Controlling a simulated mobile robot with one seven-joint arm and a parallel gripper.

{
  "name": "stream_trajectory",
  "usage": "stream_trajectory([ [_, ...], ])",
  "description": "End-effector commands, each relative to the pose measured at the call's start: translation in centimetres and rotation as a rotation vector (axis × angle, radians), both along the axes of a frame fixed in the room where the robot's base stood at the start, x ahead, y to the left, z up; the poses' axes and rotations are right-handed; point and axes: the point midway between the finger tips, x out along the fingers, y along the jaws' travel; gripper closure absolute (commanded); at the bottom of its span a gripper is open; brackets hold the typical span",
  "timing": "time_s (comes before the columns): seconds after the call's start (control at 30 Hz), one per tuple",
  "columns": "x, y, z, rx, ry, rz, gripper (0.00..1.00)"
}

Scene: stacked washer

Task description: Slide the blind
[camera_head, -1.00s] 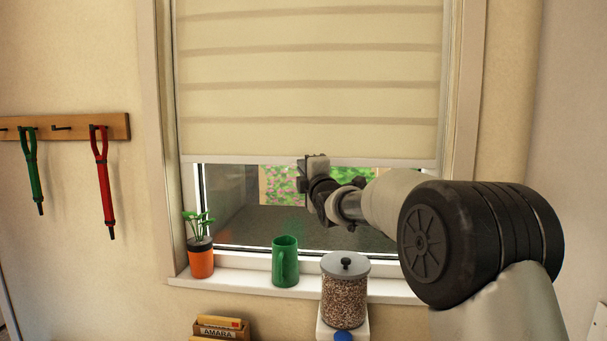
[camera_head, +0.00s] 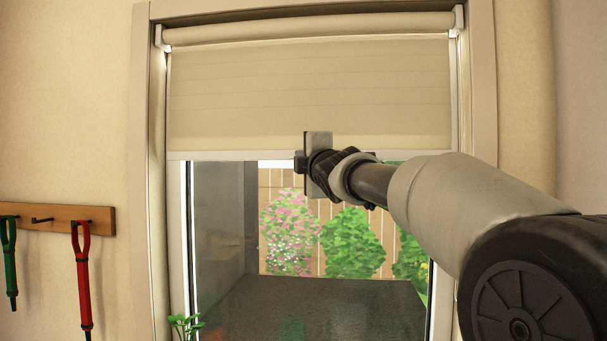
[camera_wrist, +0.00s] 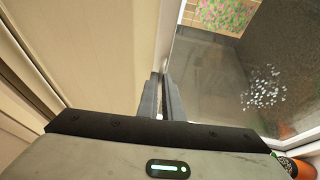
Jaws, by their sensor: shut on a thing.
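The cream roller blind (camera_head: 310,95) hangs from its roll (camera_head: 310,27) at the top of the window and covers the upper part of the glass. Its pale bottom bar (camera_head: 235,155) runs level across the window. My gripper (camera_head: 318,150) is at the bar, near the middle of its width, and is shut on it. In the wrist view the blind (camera_wrist: 85,45) fills the left side. The two fingers (camera_wrist: 162,100) are close together around the bar's edge, with the window glass to the right. My gripper hides the part of the bar it holds.
The window frame (camera_head: 480,110) borders the blind on the right. A rack (camera_head: 60,215) with a green strap (camera_head: 10,260) and a red strap (camera_head: 82,285) hangs at the left. A plant (camera_head: 186,325) shows at the bottom edge. An orange pot (camera_wrist: 298,168) shows at the wrist view's corner.

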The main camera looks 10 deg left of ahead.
Motion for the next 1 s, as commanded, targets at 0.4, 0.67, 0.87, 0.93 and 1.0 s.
stream_trajectory([
  [0.4, -0.6, -0.1, 2.1, 0.001, 0.001, -0.001, 1.00],
  [0.67, -0.6, -0.1, 2.1, 0.001, 0.001, -0.001, 0.87],
  [0.87, -0.6, 0.0, 2.0, -0.001, 0.002, -0.001, 0.75],
  [0.93, -0.6, 0.0, 2.0, -0.001, 0.002, 0.000, 0.75],
  [1.0, -0.7, 0.0, 2.0, -0.001, 0.002, 0.000, 0.75],
])
